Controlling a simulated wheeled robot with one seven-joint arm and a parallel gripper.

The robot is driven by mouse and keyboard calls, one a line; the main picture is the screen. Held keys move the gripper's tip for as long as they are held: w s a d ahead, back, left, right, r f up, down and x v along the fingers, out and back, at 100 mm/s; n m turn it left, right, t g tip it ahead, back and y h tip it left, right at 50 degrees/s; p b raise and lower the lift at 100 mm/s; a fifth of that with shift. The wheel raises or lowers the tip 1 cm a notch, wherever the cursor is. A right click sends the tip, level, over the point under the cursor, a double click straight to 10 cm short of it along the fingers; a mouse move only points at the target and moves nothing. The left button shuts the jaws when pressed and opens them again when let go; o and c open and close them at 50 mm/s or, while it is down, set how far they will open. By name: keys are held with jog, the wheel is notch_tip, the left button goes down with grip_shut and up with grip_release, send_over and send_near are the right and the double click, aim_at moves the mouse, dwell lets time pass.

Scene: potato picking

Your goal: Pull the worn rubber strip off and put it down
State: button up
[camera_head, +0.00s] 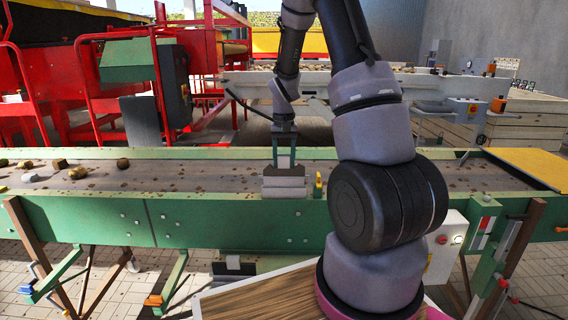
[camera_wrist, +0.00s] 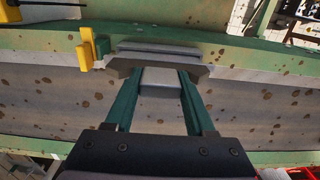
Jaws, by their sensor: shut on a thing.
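My gripper (camera_head: 284,166) reaches down over the near side of the conveyor belt, its two green fingers pointing at a grey block-like piece at the belt's near edge. In the wrist view my gripper (camera_wrist: 160,78) is shut on this piece, which I take to be the worn rubber strip (camera_wrist: 161,91); its pale grey face shows between the fingers. A wider dark grey bar and plate (camera_wrist: 158,50) lie just beyond the fingertips, along the green side rail. The fingertips partly hide the strip, and I cannot tell whether it is still attached.
A yellow lever-like part (camera_head: 318,185) stands close beside the piece. The soiled conveyor belt (camera_head: 220,177) carries several potatoes or clods (camera_head: 77,172) at the left. A yellow plate (camera_head: 535,166) covers the right end. A wooden surface (camera_head: 262,297) lies in front, partly behind my arm.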

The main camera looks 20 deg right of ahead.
jog(key=shift+r, duration=1.35)
jog(key=shift+r, duration=1.5)
jog(key=shift+r, duration=0.1)
jog(key=shift+r, duration=1.4)
jog(key=shift+r, duration=1.5)
jog(key=shift+r, duration=0.1)
